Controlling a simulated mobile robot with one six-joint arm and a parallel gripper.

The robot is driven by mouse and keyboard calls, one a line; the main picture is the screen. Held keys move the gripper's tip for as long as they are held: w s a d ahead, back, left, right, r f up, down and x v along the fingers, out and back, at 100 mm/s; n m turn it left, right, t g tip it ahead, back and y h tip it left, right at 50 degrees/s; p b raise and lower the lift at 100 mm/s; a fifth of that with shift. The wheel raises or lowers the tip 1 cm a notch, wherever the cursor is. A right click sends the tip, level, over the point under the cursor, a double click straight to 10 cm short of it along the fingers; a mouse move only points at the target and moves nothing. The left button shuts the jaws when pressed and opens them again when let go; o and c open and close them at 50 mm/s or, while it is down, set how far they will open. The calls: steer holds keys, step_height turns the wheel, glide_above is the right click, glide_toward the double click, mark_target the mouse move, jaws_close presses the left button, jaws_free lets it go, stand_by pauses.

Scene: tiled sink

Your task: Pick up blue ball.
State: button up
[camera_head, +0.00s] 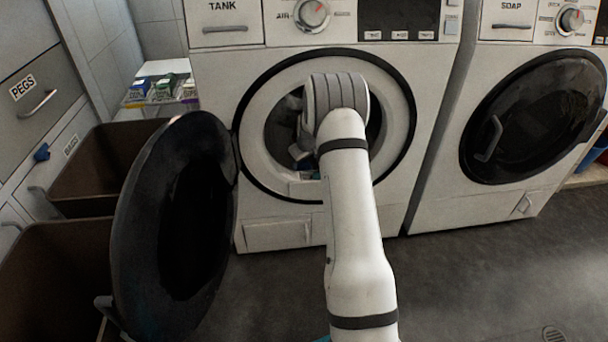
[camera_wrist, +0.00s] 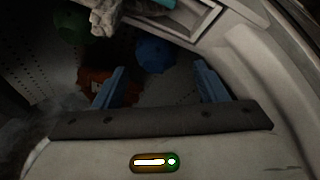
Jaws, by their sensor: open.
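The blue ball (camera_wrist: 155,55) lies inside the washing machine drum in the wrist view. My gripper (camera_wrist: 159,68) is open, with one blue finger to the left and one to the right in the picture. The ball shows between and beyond the fingertips, and nothing is between the fingers. Whether a finger touches it I cannot tell. In the head view my arm reaches into the open washing machine (camera_head: 258,130), and my own arm hides the gripper and ball.
A green item (camera_wrist: 72,25), a reddish-brown item (camera_wrist: 95,80) and a pale cloth (camera_wrist: 105,15) are also in the drum. The open round door (camera_head: 190,220) hangs left of the opening. Brown bins (camera_head: 50,250) stand farther left. A second machine (camera_head: 450,190) stands right, its door shut.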

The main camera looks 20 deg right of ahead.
mark_target(304, 164)
steer(key=b+x, duration=0.4)
steer(key=x, duration=0.3)
steer(key=shift+w+d, duration=0.2)
steer(key=shift+c, duration=0.5)
steer(key=c, duration=0.7)
